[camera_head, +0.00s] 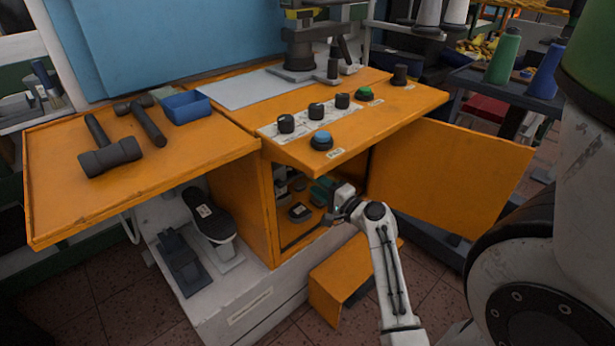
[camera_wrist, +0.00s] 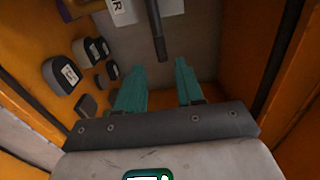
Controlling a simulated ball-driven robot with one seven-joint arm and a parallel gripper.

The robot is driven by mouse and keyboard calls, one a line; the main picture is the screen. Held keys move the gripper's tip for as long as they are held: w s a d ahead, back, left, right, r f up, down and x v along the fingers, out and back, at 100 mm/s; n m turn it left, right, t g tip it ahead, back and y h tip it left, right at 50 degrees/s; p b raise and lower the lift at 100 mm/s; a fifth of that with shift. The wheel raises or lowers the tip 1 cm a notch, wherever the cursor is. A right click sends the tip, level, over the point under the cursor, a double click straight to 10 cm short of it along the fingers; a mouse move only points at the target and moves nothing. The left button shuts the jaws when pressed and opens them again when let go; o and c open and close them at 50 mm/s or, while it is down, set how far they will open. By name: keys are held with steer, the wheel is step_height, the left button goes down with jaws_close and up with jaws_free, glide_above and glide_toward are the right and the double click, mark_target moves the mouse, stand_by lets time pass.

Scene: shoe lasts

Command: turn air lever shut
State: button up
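A dark rod (camera_wrist: 157,30), which looks like the air lever, hangs down from the top of the wrist view, beside a white label with a letter R (camera_wrist: 122,10). My gripper (camera_wrist: 160,68) is open, its two teal fingers spread apart with nothing gripped. The rod's lower end shows just beyond and between the fingertips; I cannot tell whether they touch. In the head view my gripper (camera_head: 322,190) reaches into the open orange cabinet (camera_head: 257,205). The lever is hidden there.
The cabinet walls stand close on both sides, and several dark lasts (camera_wrist: 62,75) lie at the left in the wrist view. The open orange door (camera_head: 445,180) is right of my arm. An orange control top (camera_head: 400,110) overhangs the opening.

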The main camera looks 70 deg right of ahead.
steer(key=v, duration=0.3)
steer(key=shift+s+a, duration=0.2)
steer(key=shift+s, duration=0.15)
stand_by(0.3)
steer(key=w+a+f+n+g+y, duration=0.1)
steer(key=w+a+f+n+y, duration=0.25)
steer(key=a, duration=0.25)
steer(key=w+a+f+n+g+y, duration=0.1)
steer(key=w+a+f+n+y, duration=0.1)
steer(key=a+n+y, duration=0.3)
steer(key=w+a+f+n+g+y, duration=0.1)
steer(key=w+a+f+n, duration=0.2)
steer(key=a, duration=0.5)
steer(key=s+a+f+n+g+y, duration=0.25)
steer(key=a+n+g, duration=0.3)
steer(key=a, duration=0.45)
steer(key=s+a+n+g+h, duration=0.3)
steer(key=s+a+n+g, duration=0.35)
steer(key=s, duration=0.35)
step_height(320, 180, up, 24)
steer(key=p, duration=2.5)
steer(key=shift+w+a+t, duration=0.25)
steer(key=shift+a+t, duration=0.05)
steer(key=shift+t, duration=0.1)
